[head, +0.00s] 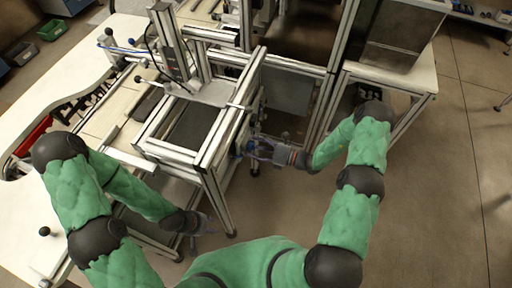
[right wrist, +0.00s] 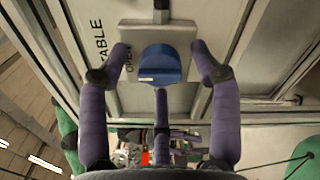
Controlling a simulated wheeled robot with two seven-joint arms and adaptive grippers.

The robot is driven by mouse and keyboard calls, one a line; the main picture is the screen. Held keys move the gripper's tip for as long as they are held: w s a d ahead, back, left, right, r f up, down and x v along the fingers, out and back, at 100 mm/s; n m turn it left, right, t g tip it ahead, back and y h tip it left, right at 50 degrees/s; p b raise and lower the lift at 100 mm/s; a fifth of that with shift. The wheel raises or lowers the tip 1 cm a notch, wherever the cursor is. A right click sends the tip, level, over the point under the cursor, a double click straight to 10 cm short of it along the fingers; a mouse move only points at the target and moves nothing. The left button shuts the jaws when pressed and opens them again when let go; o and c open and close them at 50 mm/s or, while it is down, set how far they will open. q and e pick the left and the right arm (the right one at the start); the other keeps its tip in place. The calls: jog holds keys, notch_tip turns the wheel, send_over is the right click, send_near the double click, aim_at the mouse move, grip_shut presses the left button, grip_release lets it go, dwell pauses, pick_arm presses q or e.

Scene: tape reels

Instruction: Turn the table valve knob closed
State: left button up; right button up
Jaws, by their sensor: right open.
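The blue valve knob (right wrist: 160,62) sits on a grey plate (right wrist: 188,34) in the right wrist view. The words TABLE and OPEN stand beside the plate. A short white mark shows on the knob's near face. My right gripper (right wrist: 160,58) is open, with purple fingers on both sides of the knob and a third below it. Gaps show between the side fingers and the knob. In the head view my right gripper (head: 258,149) is at the front of the metal frame. My left gripper (head: 208,224) hangs low near a frame leg, away from the knob; its fingers are too small to read.
The aluminium frame (head: 212,150) with its table stands before me. A white curved worktop (head: 40,105) lies left, and a white stand (head: 420,78) with a dark box stands right. The floor (head: 430,190) at the right is clear.

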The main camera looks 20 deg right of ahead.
jog(key=c, duration=1.1)
jog(key=shift+c, duration=0.2)
jog(key=shift+n, duration=0.3)
jog(key=n, duration=1.7)
jog(key=shift+r+b, duration=0.1)
jog(key=shift+b, duration=0.3)
jog(key=shift+n, duration=0.3)
